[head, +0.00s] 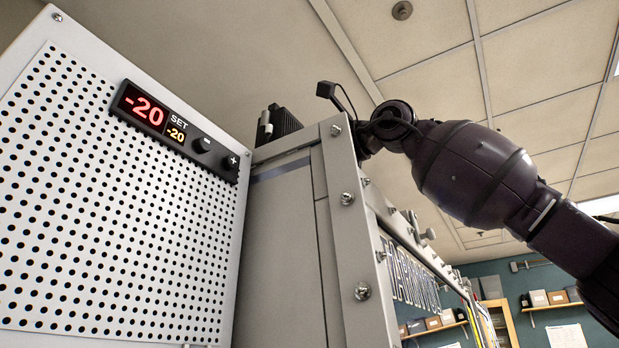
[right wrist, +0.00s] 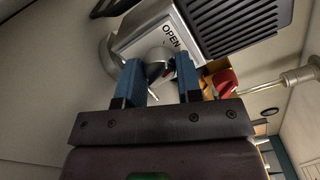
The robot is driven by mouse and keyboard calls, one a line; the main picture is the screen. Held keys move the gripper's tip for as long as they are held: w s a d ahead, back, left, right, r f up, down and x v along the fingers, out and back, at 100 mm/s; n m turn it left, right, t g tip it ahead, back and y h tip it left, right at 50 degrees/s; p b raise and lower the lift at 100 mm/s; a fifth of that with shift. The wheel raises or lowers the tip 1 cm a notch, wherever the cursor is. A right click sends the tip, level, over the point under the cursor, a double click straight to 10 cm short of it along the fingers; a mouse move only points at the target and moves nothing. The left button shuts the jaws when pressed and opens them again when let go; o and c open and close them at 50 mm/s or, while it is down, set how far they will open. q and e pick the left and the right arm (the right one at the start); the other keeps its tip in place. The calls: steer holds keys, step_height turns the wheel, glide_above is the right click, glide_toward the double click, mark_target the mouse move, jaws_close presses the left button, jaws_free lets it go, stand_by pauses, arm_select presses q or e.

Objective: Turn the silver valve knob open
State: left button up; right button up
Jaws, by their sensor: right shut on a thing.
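In the right wrist view, my right gripper (right wrist: 159,68) has its two blue fingers closed around the silver valve knob (right wrist: 155,70). Most of the knob is hidden between and behind the fingers. The knob sits at a pale housing (right wrist: 135,42) marked "OPEN", and the label is just above the fingers. How far the knob is turned cannot be told. In the head view, my right arm comes in from the right and reaches the top of the cabinet; the gripper and the knob are hidden there. My left gripper is in neither view.
A red knob (right wrist: 222,82) on a yellow base is close to the right finger. A dark finned block (right wrist: 240,25) is behind it. In the head view, a perforated panel (head: 110,210) with a "-20" display (head: 145,107) stands left of the grey cabinet (head: 285,240).

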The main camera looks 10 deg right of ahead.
steer(key=n, duration=0.4)
steer(key=shift+n, duration=0.4)
stand_by(0.4)
steer(key=o, duration=0.9)
steer(key=shift+o, duration=0.2)
steer(key=shift+s+d, duration=0.1)
steer(key=b+v, duration=0.2)
steer(key=v, duration=0.8)
steer(key=shift+s+d, duration=0.2)
